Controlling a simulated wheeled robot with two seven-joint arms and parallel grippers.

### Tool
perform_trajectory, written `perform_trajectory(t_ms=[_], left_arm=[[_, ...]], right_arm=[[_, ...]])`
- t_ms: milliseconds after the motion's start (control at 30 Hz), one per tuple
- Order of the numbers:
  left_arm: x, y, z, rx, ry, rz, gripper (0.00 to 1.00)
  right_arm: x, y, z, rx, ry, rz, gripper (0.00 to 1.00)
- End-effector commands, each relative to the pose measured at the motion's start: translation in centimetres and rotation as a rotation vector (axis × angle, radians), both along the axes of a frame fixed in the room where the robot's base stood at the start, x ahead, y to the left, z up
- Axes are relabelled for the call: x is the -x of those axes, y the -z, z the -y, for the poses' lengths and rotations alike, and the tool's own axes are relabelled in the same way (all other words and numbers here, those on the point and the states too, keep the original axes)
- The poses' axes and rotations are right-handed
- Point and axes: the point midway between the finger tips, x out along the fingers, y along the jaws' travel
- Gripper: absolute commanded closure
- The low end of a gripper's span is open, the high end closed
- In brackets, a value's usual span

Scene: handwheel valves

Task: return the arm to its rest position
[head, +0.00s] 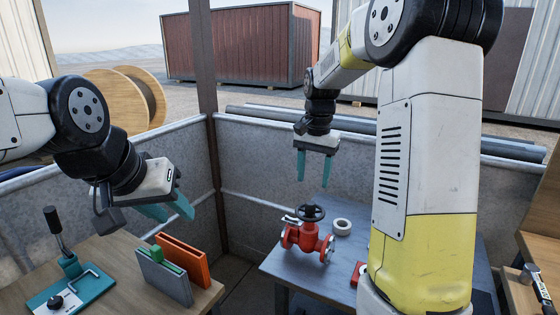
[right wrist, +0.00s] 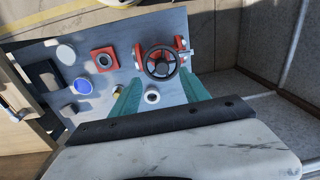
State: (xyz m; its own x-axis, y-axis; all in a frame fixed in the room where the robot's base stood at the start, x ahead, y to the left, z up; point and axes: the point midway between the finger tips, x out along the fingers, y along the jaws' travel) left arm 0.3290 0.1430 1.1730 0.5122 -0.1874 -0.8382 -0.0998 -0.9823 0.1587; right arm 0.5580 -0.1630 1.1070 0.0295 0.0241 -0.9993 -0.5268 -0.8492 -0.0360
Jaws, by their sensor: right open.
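A red valve (head: 305,238) with a black handwheel (head: 311,213) stands on the blue-grey table (head: 280,268). In the right wrist view the handwheel (right wrist: 160,63) shows from above, beyond my fingertips. My right gripper (head: 313,170) hangs above and behind the valve, fingers down, open and empty. Its two teal fingers are spread in the right wrist view (right wrist: 160,95), with table surface and a white ring between them in the picture. My left gripper (head: 168,209) is above the wooden table at left, its fingers apart and empty.
A white ring (head: 342,227) lies beside the valve. A red square part (right wrist: 104,60) and a blue disc (right wrist: 83,86) lie on the same table. The wooden table (head: 120,262) holds a teal lever tool (head: 72,285) and grey and orange plates (head: 183,262). Metal wall panels (head: 255,200) stand behind.

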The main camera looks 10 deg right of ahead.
Motion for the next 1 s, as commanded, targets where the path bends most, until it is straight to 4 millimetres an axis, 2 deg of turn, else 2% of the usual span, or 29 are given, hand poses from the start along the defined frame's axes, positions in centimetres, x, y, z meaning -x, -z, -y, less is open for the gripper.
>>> perform_trajectory(t_ms=[100,300,433,600,700,800,1000], left_arm=[[0.0,0.0,0.0,0.0,0.0,0.0,0.64],[0.0,0.0,0.0,0.0,0.0,0.0,0.64],[0.0,0.0,0.0,0.0,0.0,0.0,0.64],[0.0,0.0,0.0,0.0,0.0,0.0,0.64],[0.0,0.0,0.0,0.0,0.0,0.0,0.64],[0.0,0.0,0.0,0.0,0.0,0.0,0.64],[0.0,0.0,0.0,0.0,0.0,0.0,0.64]], right_arm=[[3.1,-2.8,0.0,-0.042,-0.071,0.076,0.46],[10.0,-6.3,-0.5,-0.086,-0.247,0.239,0.46],[14.6,-7.4,-1.0,-0.081,-0.36,0.348,0.46],[19.5,-7.4,-1.6,-0.045,-0.489,0.474,0.46],[21.4,-7.0,-1.9,-0.02,-0.54,0.523,0.46],[22.5,-6.7,-2.1,-0.002,-0.573,0.552,0.46],[22.9,-6.5,-2.1,0.005,-0.586,0.563,0.46]])
